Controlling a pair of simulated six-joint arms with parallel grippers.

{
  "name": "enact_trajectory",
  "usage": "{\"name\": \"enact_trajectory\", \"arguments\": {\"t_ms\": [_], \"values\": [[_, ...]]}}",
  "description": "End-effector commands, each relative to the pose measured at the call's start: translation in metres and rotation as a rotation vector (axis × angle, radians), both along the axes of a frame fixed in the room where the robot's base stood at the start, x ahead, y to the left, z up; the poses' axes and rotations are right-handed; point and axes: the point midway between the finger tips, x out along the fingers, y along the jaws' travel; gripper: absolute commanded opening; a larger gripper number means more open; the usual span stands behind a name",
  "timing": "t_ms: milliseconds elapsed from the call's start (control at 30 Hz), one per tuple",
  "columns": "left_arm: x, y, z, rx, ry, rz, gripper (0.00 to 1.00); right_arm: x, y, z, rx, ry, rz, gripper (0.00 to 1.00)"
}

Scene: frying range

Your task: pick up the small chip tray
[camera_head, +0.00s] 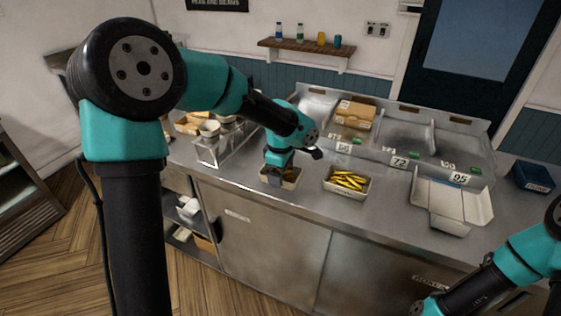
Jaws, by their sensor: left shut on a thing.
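The small chip tray (292,184) is a pale open tray with some dark yellow contents. It stands on the steel counter near the front edge, left of centre. My left gripper (279,171) reaches down over it and is shut on it; the fingertips are mostly hidden by the wrist and the tray walls. The tray looks upright, at counter level; I cannot tell whether it is clear of the surface. A second pale tray (347,195) full of yellow chips stands just to the right. My right arm enters at the lower right, with its gripper out of view.
An open pale carton (462,206) lies on the counter at right, with a dark blue box (533,177) beyond. A wire rack (208,152) with cups stands at left. Behind are the fryer wells with number labels and a brown cardboard box (354,113).

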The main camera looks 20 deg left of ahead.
Motion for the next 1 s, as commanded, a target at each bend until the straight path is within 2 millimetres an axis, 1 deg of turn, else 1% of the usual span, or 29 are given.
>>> {"name": "enact_trajectory", "arguments": {"t_ms": [33, 200, 300, 400, 533, 1000], "values": [[-0.013, -0.006, 0.002, 0.001, -0.001, -0.004, 0.52, 0.000, 0.000, 0.000, 0.000, 0.000, 0.000, 0.43], [-0.043, -0.019, 0.005, 0.001, -0.001, -0.003, 0.52, 0.000, 0.000, 0.000, 0.000, 0.000, 0.000, 0.43], [-0.054, -0.024, 0.006, 0.001, 0.000, -0.002, 0.52, 0.000, 0.000, 0.000, 0.000, 0.000, 0.000, 0.43], [-0.061, -0.027, 0.007, 0.001, -0.001, -0.001, 0.52, 0.000, 0.000, 0.000, 0.000, 0.000, 0.000, 0.43], [-0.064, -0.028, 0.007, 0.000, -0.001, 0.000, 0.52, 0.000, 0.000, 0.000, 0.000, 0.000, 0.000, 0.43], [-0.064, -0.028, 0.007, 0.000, 0.000, 0.000, 0.52, 0.000, 0.000, 0.000, 0.000, 0.000, 0.000, 0.43]]}}
